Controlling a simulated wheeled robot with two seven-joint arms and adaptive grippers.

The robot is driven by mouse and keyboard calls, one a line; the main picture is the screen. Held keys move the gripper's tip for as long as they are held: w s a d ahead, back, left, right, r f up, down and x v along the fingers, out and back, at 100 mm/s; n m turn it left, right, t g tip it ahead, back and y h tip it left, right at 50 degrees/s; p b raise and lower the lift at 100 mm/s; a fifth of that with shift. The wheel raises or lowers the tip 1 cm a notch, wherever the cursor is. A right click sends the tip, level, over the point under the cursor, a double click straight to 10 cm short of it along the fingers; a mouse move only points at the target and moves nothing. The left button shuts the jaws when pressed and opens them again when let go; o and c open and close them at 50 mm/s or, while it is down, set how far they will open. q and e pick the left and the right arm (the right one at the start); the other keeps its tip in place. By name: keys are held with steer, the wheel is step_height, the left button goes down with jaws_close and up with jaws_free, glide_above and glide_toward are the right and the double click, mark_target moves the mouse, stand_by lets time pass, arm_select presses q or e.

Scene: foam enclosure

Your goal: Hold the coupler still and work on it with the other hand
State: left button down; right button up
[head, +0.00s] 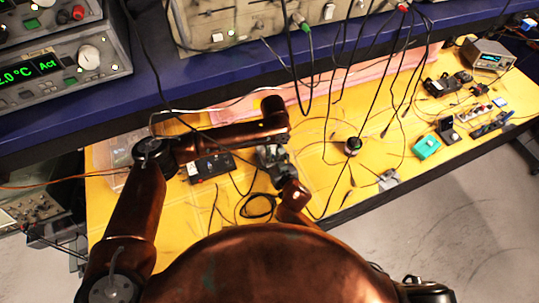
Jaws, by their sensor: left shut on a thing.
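My left arm comes in from the left, bends over the yellow bench top (325,175) and ends in my left gripper (273,163). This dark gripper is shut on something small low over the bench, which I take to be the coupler. The coupler itself cannot be made out, as the dark fingers and copper links cover it. A short copper link shows just below and right of the left gripper, close to it. My right gripper cannot be told apart clearly there, and its fingers are hidden.
A black box (206,168) lies left of the gripper, and a coiled black cable (258,206) lies below it. A round dark knob-like part (352,146) and a teal box (426,147) are to the right.

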stand_by(0.3)
arm_select(q)
steer(key=m, duration=0.3)
steer(key=shift+m, duration=0.4)
steer(key=c, duration=1.8)
jaws_free()
steer(key=n, duration=0.2)
steer(key=shift+n, duration=0.8)
steer(key=n, duration=0.3)
steer(key=shift+n, duration=0.3)
